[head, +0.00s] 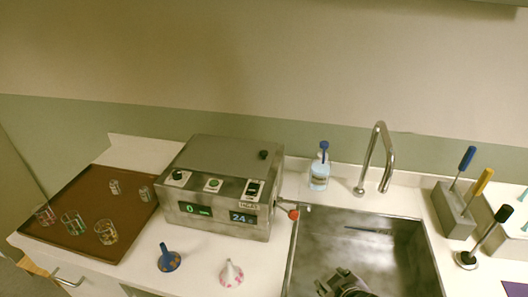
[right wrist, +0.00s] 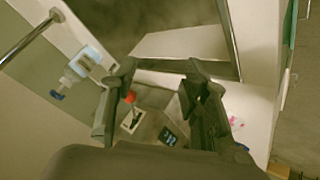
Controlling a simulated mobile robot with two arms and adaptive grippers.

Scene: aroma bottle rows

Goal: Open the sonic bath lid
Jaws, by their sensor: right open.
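The sonic bath (head: 215,185) is a grey metal box on the counter left of the sink. Its flat lid (head: 225,155) lies closed on top, with a small black knob (head: 263,154) near the right rear. A lever with a red ball end (head: 293,214) sticks out from its right side. My right gripper (head: 341,283) is low over the sink, right of the bath and apart from it. In the right wrist view, its fingers (right wrist: 158,70) are spread and empty, with the red ball (right wrist: 130,97) and bath front seen between them. My left gripper is not in view.
A brown tray (head: 75,190) with several glass beakers lies left of the bath. A blue funnel (head: 168,261) and a white-pink funnel (head: 231,274) stand in front. A bottle (head: 320,170) and faucet (head: 385,160) stand behind the sink (head: 370,225); a tool holder (head: 453,212) is at right.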

